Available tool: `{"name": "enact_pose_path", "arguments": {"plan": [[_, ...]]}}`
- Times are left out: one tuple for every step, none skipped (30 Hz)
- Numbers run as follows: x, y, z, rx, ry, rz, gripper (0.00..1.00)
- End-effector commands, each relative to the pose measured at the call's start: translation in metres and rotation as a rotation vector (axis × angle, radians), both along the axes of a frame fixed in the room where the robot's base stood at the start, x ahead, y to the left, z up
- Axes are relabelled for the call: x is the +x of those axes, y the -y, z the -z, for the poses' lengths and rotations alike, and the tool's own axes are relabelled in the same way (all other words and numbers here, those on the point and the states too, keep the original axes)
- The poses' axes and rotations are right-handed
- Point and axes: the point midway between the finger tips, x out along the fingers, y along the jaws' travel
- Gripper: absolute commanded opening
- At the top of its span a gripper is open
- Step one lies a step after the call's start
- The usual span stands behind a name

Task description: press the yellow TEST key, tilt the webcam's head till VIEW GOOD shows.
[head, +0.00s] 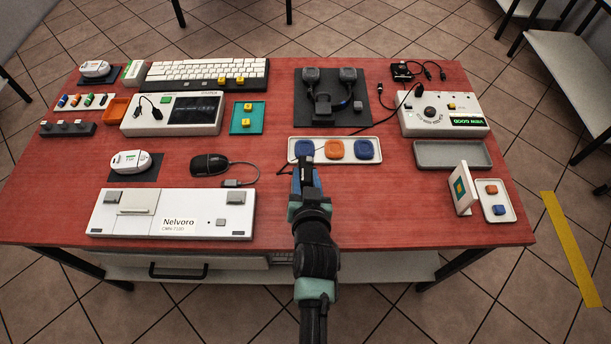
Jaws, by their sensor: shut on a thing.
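My gripper (305,166) is at the table's front middle, just in front of the white tray with blue and orange pads. It is shut on a small dark thing, seemingly the webcam (306,149), mostly hidden by the fingers. A thin black cable runs from there to the tester (412,126) at the back right. The tester is a pale box with a dark dial and the small yellow TEST key (451,105). Its green display (467,121) is lit and reads VIEW GOOD, upside down from here. The webcam head's exact tilt cannot be made out.
The white tray (376,158) lies right beyond my gripper. A black mat (360,118) with dark devices lies behind it. A grey tray (452,164) and a standing white panel (461,190) are at right. A white Nelvoro unit (125,226) is front left.

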Motion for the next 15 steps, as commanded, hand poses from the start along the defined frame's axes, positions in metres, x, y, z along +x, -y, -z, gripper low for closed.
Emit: {"name": "enact_pose_path", "arguments": {"plan": [[-0.0004, 0.0, 0.0006, -0.001, -0.002, -0.001, 0.0], [-0.0004, 0.0, 0.0006, -0.001, -0.002, -0.001, 0.0], [-0.0004, 0.0, 0.0006, -0.001, -0.002, -0.001, 0.0], [-0.0004, 0.0, 0.0007, -0.001, -0.002, -0.001, 0.0], [-0.0004, 0.0, 0.0006, -0.001, -0.002, 0.0, 0.41], [-0.0004, 0.0, 0.0006, -0.001, -0.002, 0.0, 0.48], [-0.0004, 0.0, 0.0006, -0.001, -0.001, 0.0, 0.53], [-0.0004, 0.0, 0.0006, -0.001, -0.001, 0.0, 0.59], [-0.0003, 0.0, 0.0005, -0.001, -0.001, 0.0, 0.66], [-0.0003, 0.0, 0.0005, -0.001, -0.001, 0.0, 0.68], [-0.0003, 0.0, 0.0005, -0.001, -0.001, 0.0, 0.68], [-0.0003, 0.0, 0.0004, -0.001, -0.001, 0.0, 0.68], [-0.0003, 0.0, 0.0004, -0.001, -0.001, 0.0, 0.68], [-0.0003, 0.0, 0.0004, -0.001, -0.001, 0.0, 0.68], [-0.0002, 0.0, 0.0003, -0.001, -0.001, 0.0, 0.68]]}}
